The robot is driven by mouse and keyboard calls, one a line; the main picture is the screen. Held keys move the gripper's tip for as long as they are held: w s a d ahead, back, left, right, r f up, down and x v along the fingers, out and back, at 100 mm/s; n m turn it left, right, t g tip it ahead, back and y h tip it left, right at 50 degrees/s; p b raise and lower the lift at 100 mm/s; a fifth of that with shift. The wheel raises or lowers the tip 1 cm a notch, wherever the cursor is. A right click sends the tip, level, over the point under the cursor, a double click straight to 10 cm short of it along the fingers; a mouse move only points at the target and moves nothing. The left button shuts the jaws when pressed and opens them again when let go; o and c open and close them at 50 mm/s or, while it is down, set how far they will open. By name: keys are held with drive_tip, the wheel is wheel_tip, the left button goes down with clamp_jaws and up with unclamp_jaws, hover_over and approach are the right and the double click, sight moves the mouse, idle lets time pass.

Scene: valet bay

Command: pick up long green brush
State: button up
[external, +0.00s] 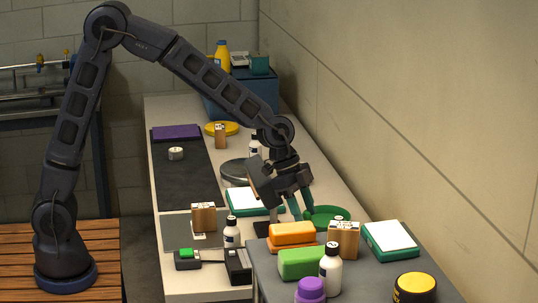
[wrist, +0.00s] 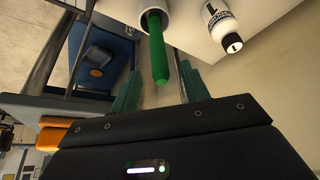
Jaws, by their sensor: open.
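The long green brush (wrist: 158,55) shows in the wrist view as a slim green handle, with its far end inside a white round holder (wrist: 149,9). My gripper (wrist: 158,80) is open, with one teal finger on each side of the handle's line. The handle's near end lies between the fingers in the picture; I cannot tell how far it is from them in depth. In the external view my gripper (external: 294,208) points down over the bench, close to a green round dish (external: 326,212). I cannot make out the brush there.
A white bottle (wrist: 222,24) stands near the holder. In the external view, orange (external: 292,234) and green (external: 302,263) blocks, a boxed item (external: 343,239) and a white bottle (external: 330,268) crowd the front grey table. The wall bounds the right side.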

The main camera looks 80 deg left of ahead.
drive_tip(key=x, duration=0.5)
clamp_jaws()
